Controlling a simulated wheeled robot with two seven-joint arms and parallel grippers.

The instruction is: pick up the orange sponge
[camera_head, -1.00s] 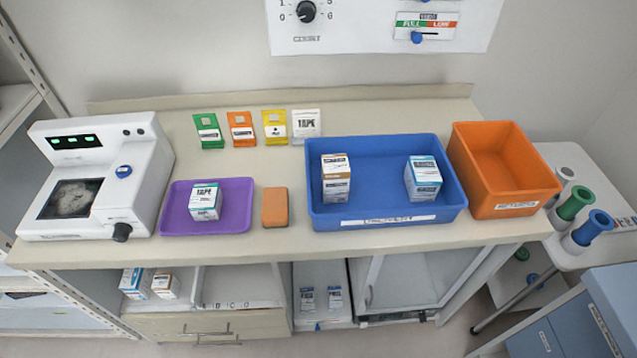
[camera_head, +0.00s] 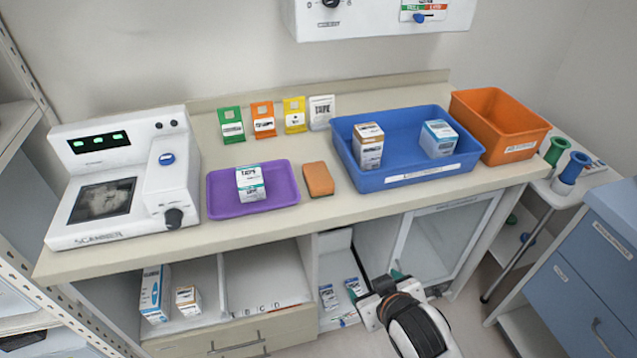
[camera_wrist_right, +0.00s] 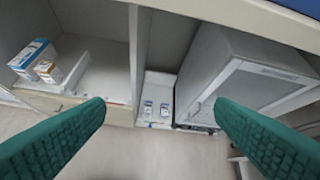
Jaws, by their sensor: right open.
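The orange sponge (camera_head: 318,179) lies flat on the counter, between the purple tray (camera_head: 222,207) and the blue bin (camera_head: 420,175). My right gripper (camera_head: 380,282) is in the lower part of the head view, in front of the counter and below its top, apart from the sponge. In the right wrist view its two green fingers (camera_wrist_right: 160,112) are wide apart with nothing between them. The sponge does not show in the right wrist view. My left gripper is not in view.
A white box stands on the purple tray. The blue bin holds two boxes. An orange bin (camera_head: 515,146) stands at the right, a scanner (camera_head: 125,180) at the left. Colored packets (camera_head: 263,118) stand behind. The counter's front edge (camera_head: 330,215) lies between my right gripper and the sponge.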

